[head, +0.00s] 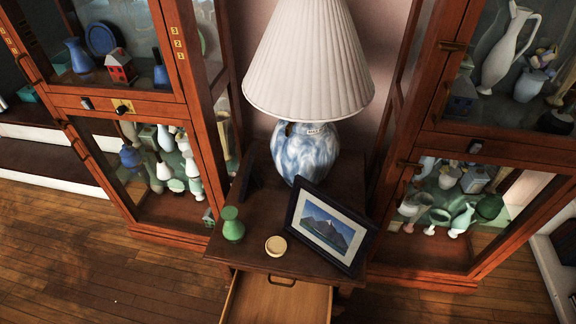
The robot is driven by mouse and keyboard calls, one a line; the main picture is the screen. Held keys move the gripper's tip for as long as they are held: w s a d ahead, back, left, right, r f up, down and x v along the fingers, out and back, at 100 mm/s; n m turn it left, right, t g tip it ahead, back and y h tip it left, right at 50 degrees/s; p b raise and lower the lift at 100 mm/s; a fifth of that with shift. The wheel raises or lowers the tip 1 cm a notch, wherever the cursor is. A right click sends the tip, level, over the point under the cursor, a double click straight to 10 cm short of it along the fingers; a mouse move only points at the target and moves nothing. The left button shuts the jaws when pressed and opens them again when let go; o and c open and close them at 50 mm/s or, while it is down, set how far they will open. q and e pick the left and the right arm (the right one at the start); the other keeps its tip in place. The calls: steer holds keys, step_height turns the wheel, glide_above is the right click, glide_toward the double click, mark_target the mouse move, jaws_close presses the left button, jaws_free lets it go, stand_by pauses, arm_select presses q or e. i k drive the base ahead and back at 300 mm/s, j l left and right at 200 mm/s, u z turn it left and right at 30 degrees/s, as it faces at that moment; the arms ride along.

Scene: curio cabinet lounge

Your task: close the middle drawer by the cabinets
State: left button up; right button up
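The middle drawer (275,303) belongs to the small dark side table (255,256) between the two cabinets. It is pulled open toward me, and its light wooden inside shows no contents. A dark curved handle (282,281) shows near the table's front edge, above the drawer's opening. The drawer's front panel is cut off by the bottom of the head view. Neither of my grippers is in view.
On the table stand a lamp (309,60), a green vase (232,226), a round cream lid (275,246) and a framed mountain picture (327,224). Glass cabinets stand left (186,60) and right (423,100). The wooden floor (90,260) at front left is clear.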

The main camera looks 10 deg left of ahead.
mark_target(251, 299)
steer(key=k+j, duration=0.25)
steer(key=k, duration=0.2)
steer(key=k+j, duration=0.25)
steer(key=k, duration=0.15)
steer(key=k+j, duration=0.25)
steer(key=k, duration=0.2)
steer(key=z, duration=0.05)
